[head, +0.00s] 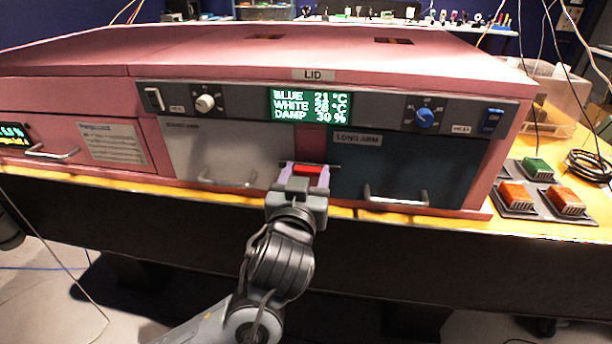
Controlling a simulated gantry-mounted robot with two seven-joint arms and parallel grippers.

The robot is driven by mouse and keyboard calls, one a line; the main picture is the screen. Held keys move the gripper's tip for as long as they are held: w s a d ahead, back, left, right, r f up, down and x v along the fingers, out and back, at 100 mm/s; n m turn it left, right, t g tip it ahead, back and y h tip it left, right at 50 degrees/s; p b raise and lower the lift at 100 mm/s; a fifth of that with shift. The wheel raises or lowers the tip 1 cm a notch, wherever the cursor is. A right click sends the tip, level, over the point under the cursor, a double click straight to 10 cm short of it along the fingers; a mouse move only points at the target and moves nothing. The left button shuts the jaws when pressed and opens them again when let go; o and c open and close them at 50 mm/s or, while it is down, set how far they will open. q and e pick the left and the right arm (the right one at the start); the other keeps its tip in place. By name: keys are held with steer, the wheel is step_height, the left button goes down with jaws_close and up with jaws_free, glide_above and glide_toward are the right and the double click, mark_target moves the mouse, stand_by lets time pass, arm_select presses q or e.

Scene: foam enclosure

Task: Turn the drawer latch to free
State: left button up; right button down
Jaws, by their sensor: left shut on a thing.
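The drawer latch (309,169) is a small red bar lying level, between the white drawer (225,150) and the dark blue drawer (390,165) on the front of the pink enclosure. My left gripper (303,178) is at the latch, with its pale fingers on either side of the red bar, shut on it. The fingers hide parts of the latch and its mount. Both drawers look closed, each with a metal bar handle. My right gripper is not in view.
The enclosure sits on a yellow-topped bench (465,228). Orange and green blocks (513,196) stand in dark holders at the right. Thin cables hang in front at left and right.

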arm_select(q)
steer(key=shift+m, duration=0.4)
steer(key=shift+c, duration=0.2)
steer(key=m, duration=0.3)
steer(key=shift+p, duration=0.35)
steer(key=m, duration=0.4)
steer(key=shift+d+m, duration=0.1)
steer(key=shift+m, duration=0.2)
steer(key=m+b, duration=0.1)
steer(key=m, duration=0.3)
steer(key=shift+f+m+b, duration=0.15)
steer(key=shift+m+b, duration=0.15)
steer(key=m+b, duration=0.2)
steer(key=m, duration=0.2)
steer(key=shift+d+m, duration=0.1)
steer(key=shift+m, duration=0.3)
steer(key=o, duration=1.1)
steer(key=shift+c, duration=0.2)
